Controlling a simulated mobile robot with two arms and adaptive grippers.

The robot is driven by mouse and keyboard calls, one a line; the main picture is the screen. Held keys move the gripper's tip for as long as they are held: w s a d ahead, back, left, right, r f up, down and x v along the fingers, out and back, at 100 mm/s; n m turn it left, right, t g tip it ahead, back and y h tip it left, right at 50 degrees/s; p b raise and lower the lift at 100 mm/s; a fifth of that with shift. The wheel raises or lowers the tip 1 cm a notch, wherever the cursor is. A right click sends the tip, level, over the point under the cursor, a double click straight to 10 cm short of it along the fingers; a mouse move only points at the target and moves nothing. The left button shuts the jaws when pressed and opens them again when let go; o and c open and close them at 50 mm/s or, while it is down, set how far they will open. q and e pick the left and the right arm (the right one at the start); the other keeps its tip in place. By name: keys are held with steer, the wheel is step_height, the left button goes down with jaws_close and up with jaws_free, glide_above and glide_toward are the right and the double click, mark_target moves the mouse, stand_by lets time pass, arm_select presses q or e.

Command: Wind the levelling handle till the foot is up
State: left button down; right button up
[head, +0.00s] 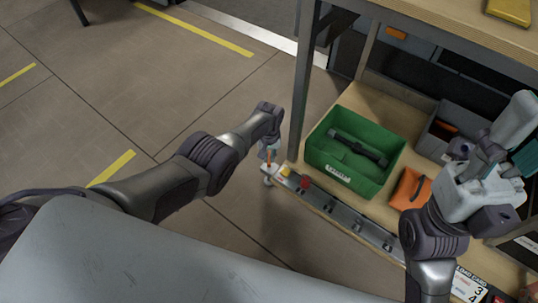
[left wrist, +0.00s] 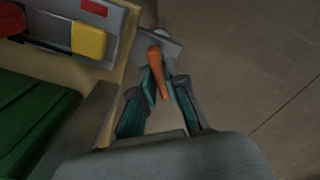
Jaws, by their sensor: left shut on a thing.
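The levelling handle has an orange grip (left wrist: 157,75), seen in the left wrist view between the teal fingers of my left gripper (left wrist: 166,84). My left gripper (head: 269,148) is shut on this grip, which shows small in the head view (head: 268,158). A grey metal plate (left wrist: 140,43) lies just beyond the grip. In the head view, a pale metal part (head: 268,181), which looks like the levelling foot, sits below the gripper by the bench's front left corner. The foot's height above the floor is unclear. My right gripper (head: 517,135) is at the right, its jaws unclear.
A green crate (head: 377,182) stands on the lower shelf, with an orange pouch (head: 410,189) and a grey bin (head: 437,136) to its right. A metal rail (head: 345,222) with red and yellow parts runs along the shelf edge. A bench leg (head: 302,85) rises close by the left gripper.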

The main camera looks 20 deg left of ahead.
arm_select(q)
steer(key=n, duration=0.4)
steer(key=shift+n, duration=0.3)
steer(key=n, duration=1.4)
steer(key=shift+n, duration=0.3)
steer(key=c, duration=1.2)
jaws_free()
steer(key=shift+r, duration=0.1)
